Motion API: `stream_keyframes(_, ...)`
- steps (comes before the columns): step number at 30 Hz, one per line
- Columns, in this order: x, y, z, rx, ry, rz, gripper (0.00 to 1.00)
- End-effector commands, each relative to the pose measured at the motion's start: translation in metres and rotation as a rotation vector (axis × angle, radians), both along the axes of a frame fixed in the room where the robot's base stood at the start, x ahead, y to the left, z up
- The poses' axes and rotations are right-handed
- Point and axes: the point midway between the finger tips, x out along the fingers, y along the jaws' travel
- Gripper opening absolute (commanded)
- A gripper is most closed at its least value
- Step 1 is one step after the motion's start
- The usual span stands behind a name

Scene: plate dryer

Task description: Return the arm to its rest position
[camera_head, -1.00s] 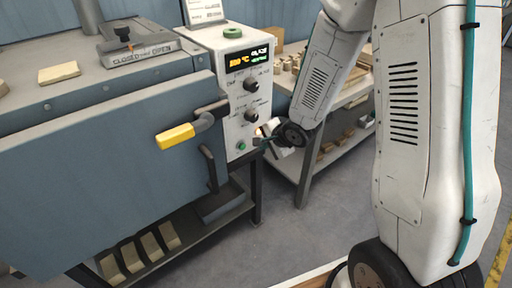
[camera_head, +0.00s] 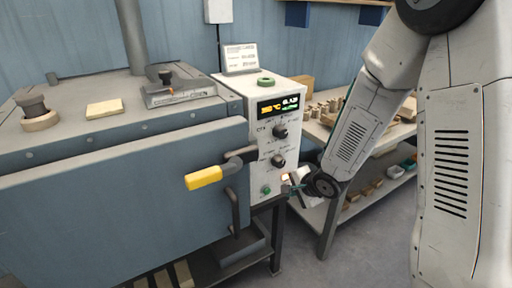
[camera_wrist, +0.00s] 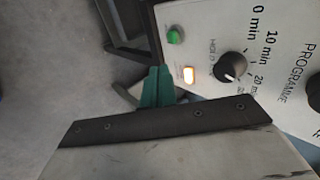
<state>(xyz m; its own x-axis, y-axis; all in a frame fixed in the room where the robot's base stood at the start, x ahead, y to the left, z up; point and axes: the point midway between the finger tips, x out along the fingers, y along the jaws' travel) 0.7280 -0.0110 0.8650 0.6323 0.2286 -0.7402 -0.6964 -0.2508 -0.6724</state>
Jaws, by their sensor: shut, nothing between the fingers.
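My gripper (camera_head: 289,184) is at the lower right edge of the white control panel (camera_head: 264,148), close to a green button (camera_head: 266,190). In the wrist view its teal fingers (camera_wrist: 157,88) are together with nothing between them. A lit orange lamp (camera_wrist: 189,75), a green button (camera_wrist: 175,35) and a black knob (camera_wrist: 230,66) show on the panel just beyond the fingers. Whether the fingertips touch the panel I cannot tell. My arm reaches down to the gripper from the upper right.
The blue dryer door (camera_head: 120,205) looks shut and has a yellow handle (camera_head: 204,178) sticking out left of the gripper. A workbench (camera_head: 330,128) with wooden pieces stands behind my arm. Bare floor (camera_head: 345,255) lies in front at the lower right.

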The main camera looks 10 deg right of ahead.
Motion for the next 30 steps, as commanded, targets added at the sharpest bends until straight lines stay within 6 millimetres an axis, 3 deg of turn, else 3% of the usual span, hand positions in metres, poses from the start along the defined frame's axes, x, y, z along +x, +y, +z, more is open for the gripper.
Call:
stream_keyframes(5,-0.008,-0.008,-0.008,-0.119,0.026,0.084,0.0)
stream_keyframes(8,-0.027,-0.025,-0.024,-0.277,0.118,0.175,0.0)
stream_keyframes(11,-0.051,-0.045,-0.023,-0.441,0.224,0.284,0.0)
stream_keyframes(14,-0.077,-0.062,-0.003,-0.576,0.333,0.407,0.0)
stream_keyframes(19,-0.133,-0.074,0.052,-0.705,0.507,0.651,0.0)
stream_keyframes(24,-0.192,-0.065,0.111,-0.707,0.595,0.888,0.0)
stream_keyframes(30,-0.256,-0.043,0.17,-0.653,0.576,1.107,0.0)
